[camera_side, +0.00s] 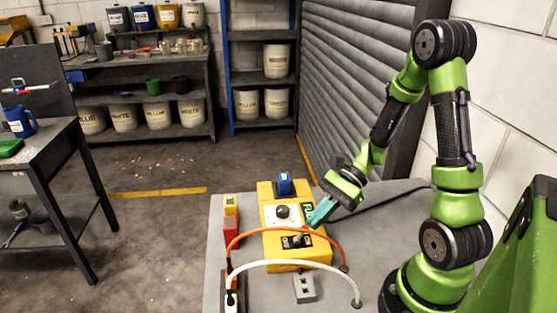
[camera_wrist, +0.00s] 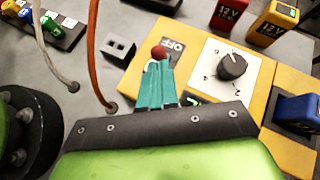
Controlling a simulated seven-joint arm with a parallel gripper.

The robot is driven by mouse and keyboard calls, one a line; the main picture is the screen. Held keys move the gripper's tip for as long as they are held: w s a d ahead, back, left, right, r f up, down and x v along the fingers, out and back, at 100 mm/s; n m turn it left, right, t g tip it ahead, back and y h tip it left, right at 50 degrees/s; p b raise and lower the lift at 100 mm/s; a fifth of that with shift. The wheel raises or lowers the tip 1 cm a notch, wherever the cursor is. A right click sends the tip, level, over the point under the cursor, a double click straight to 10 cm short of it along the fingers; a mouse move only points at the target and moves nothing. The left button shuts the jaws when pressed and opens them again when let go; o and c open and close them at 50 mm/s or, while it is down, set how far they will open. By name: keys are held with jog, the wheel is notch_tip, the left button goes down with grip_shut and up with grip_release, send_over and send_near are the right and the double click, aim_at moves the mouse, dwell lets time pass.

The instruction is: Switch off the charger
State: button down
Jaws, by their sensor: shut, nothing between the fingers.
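The charger is a yellow box (camera_side: 272,245) on the grey bench, with a white dial plate. It also shows in the wrist view (camera_wrist: 290,150). Its black dial knob (camera_wrist: 232,66) sits on the white plate. My gripper (camera_side: 318,214) is over the right side of the charger. In the wrist view its teal fingers (camera_wrist: 156,70) are shut and empty, their tips at or close to the red ball. I cannot tell whether they touch it.
A blue battery (camera_side: 285,184) sits at the charger's back end. Red (camera_side: 231,229) and yellow (camera_side: 231,204) batteries stand left of it. Orange (camera_side: 280,229) and white (camera_side: 300,262) cables arch across the front. A small grey socket box (camera_side: 305,289) lies near the front.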

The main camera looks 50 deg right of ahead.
jog(key=shift+w+a+r+g+h, duration=0.3)
jog(key=shift+r+g+h, duration=0.15)
jog(key=shift+h, duration=0.25)
dwell(0.5)
jog(key=shift+w+a+r+m+g+h, duration=0.4)
jog(key=shift+w+a+g+h, duration=0.15)
jog(key=shift+g+h, duration=0.35)
jog(key=g+h, duration=0.1)
jog(key=w+a+m+g+h, duration=0.1)
jog(key=shift+w+a+r+h, duration=0.3)
jog(key=shift+h, duration=0.1)
jog(key=shift+g, duration=0.25)
jog(key=shift+r, duration=0.8)
